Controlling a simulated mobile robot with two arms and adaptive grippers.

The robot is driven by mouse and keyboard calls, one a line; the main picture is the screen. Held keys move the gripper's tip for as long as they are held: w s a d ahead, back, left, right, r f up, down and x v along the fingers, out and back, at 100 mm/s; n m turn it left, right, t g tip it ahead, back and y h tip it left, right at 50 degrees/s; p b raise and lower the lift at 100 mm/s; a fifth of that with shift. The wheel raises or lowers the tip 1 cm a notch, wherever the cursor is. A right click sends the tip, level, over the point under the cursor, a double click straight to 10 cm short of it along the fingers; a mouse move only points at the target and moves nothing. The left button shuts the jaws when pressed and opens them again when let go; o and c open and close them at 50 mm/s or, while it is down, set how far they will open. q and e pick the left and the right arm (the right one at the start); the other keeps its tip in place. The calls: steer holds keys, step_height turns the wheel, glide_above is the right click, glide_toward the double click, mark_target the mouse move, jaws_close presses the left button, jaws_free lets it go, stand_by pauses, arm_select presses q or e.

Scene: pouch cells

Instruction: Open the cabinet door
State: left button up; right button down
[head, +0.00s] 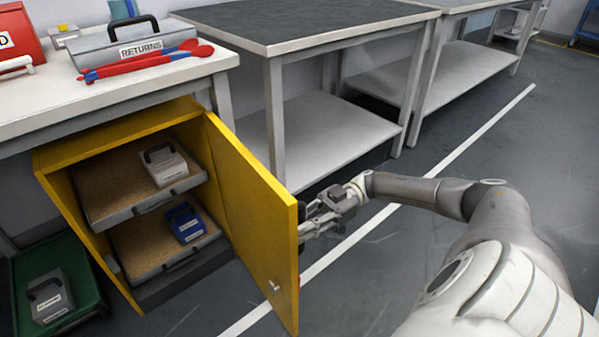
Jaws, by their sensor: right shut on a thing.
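The yellow cabinet (115,140) stands under the white table at the left. Its door (250,215) is hinged on the right side and is swung well open, so the inside shows. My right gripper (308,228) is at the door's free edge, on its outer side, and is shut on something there. The door hides part of the fingertips, and the held part is too small to make out clearly. My left gripper is not in view.
A green crate (90,290) with a grey cell (48,297) stands left of the cabinet. The dark-topped bench (300,20) is behind the door.

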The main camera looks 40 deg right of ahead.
steer(key=c, duration=1.4)
jaws_free()
steer(key=shift+d, duration=0.1)
steer(key=d, duration=0.7)
steer(key=shift+s+d, duration=0.2)
steer(key=shift+s, duration=0.15)
